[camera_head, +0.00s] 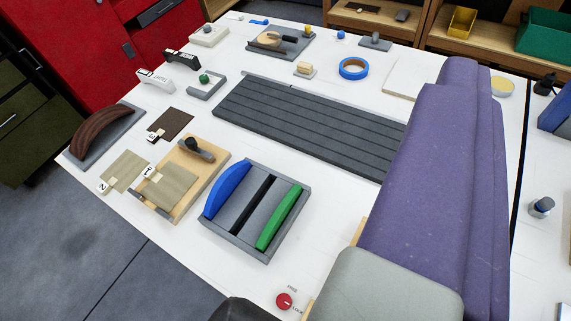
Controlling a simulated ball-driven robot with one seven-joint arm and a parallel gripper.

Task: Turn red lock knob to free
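The red lock knob (284,300) sits on the white table top near the bottom edge of the picture. Small print reads FREE at its upper right and LOCK at its lower right. A small pale mark shows on the knob, but it is too small to tell surely which word it points to. No gripper fingers can be made out. A dark rounded shape (240,310) is cut off at the bottom edge, left of the knob; I cannot tell what it is. Nothing is seen touching the knob.
A smooth grey block (385,288) and a large folded purple sheet (440,190) stand close right of the knob. A grey tray (235,238) with blue and green curved pieces lies above it. A grooved dark board (310,125) lies behind. Bare table (325,215) shows between.

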